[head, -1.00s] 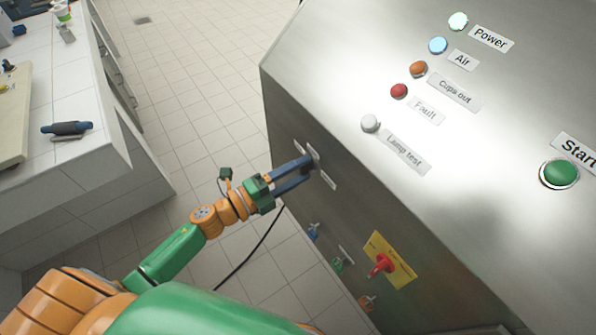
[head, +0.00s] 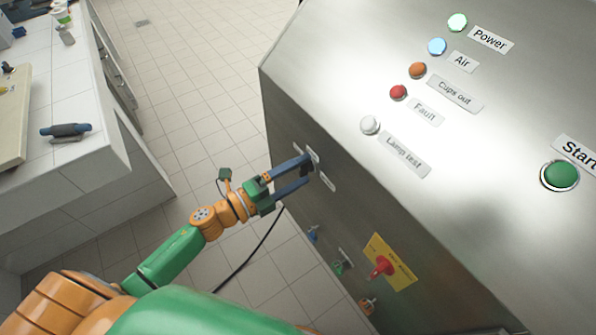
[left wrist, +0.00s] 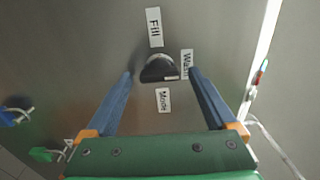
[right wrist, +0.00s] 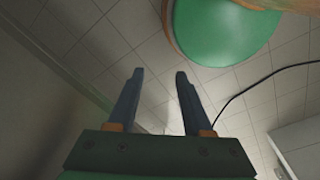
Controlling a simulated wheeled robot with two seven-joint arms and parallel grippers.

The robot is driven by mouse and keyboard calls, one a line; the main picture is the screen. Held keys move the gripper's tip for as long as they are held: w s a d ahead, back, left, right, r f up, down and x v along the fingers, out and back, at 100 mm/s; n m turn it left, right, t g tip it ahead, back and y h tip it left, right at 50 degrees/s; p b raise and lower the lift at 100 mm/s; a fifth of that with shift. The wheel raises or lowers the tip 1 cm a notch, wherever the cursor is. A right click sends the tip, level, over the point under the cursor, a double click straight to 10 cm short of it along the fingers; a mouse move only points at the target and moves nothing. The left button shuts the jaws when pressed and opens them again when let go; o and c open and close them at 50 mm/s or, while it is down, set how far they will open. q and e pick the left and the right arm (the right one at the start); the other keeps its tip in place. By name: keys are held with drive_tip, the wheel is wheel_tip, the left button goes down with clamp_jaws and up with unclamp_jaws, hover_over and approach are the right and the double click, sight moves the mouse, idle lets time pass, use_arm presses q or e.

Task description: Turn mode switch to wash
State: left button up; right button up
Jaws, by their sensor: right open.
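The mode switch (left wrist: 159,69) is a dark round knob on the machine's side panel. In the left wrist view it has a "Fill" label (left wrist: 154,27) above, a "Wash" label (left wrist: 186,64) to its right and a "Mode" label (left wrist: 163,100) below. I cannot tell clearly which label the knob points to. My left gripper (left wrist: 161,73) is open, its blue fingers on either side of the knob, apart from it. In the head view the left gripper (head: 306,170) is at the side panel. My right gripper (right wrist: 158,74) is open and empty over tiled floor.
The machine's sloped top (head: 310,60) carries lamps and a green Start button (head: 560,174).

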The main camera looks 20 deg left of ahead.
use_arm(q)
drive_tip(key=b+v, duration=0.1)
drive_tip(key=v, duration=0.6)
drive_tip(key=a+f+n+y, duration=0.6)
drive_tip(key=f+n, duration=0.3)
drive_tip(key=f, duration=0.3)
drive_tip(key=s+a+f+n+g+y, duration=0.2)
drive_tip(key=s+f+n, duration=0.2)
drive_tip(key=f, duration=0.4)
drive_tip(key=s+a+f+n+g+y, duration=0.1)
drive_tip(key=s+f+n+g+y, duration=0.25)
drive_tip(key=f, duration=0.45)
drive_tip(key=s+d+f+n+g, duration=0.3)
drive_tip(key=s+f+g, duration=0.1)
drive_tip(key=s, duration=0.6)
drive_tip(key=s+d+f+n+g, duration=0.3)
drive_tip(key=s+f, duration=0.4)
drive_tip(key=s, duration=0.4)
drive_tip(key=shift+d+f+n+g, duration=0.25)
drive_tip(key=shift+n+g, duration=0.1)
drive_tip(key=shift+n, duration=0.1)
